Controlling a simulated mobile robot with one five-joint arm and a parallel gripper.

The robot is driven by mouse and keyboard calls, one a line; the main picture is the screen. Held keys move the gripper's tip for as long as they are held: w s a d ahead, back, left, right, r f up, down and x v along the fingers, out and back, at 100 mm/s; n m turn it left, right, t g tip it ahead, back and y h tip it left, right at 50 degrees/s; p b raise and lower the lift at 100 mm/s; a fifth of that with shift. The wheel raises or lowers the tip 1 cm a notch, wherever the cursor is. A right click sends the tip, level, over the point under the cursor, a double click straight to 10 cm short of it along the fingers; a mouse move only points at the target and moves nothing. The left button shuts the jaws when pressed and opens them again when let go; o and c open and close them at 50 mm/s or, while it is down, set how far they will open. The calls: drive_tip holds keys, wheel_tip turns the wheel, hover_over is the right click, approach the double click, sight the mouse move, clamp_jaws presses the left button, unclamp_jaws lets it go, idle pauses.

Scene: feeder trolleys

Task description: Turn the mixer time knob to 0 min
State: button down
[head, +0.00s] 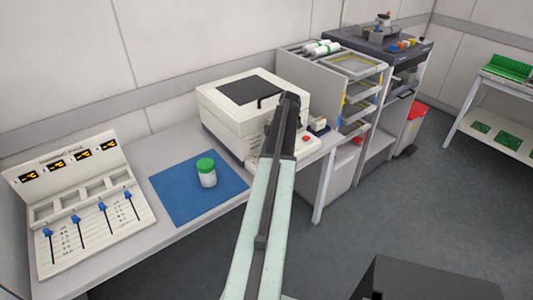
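The mixer (222,112) is a white box with a dark lid panel on top, standing on the grey bench. A red button (306,138) shows at the right end of its front. My arm crosses in front of the mixer and covers part of its front face. The time knob and its setting cannot be made out. My gripper (287,103) is a dark shape at the far end of the arm, in front of the mixer's right side. It is too small and edge-on to tell its opening or whether it touches anything.
A green-lidded jar (207,173) stands on a blue mat (174,190) left of my arm. A panel with blue sliders (95,228) is at far left. A rack with trays (310,70) stands right of the mixer. The floor (400,215) at right is mostly clear.

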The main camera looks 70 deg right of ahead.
drive_tip(key=shift+w+n+g+y, duration=0.1)
drive_tip(key=shift+n+g+y, duration=0.2)
drive_tip(key=shift+n, duration=0.8)
drive_tip(key=c, duration=1.1)
unclamp_jaws()
drive_tip(key=shift+o, duration=0.2)
drive_tip(key=shift+r, duration=0.1)
drive_tip(key=p+v, duration=0.7)
drive_tip(key=shift+d+r, duration=0.2)
drive_tip(key=shift+r, duration=0.05)
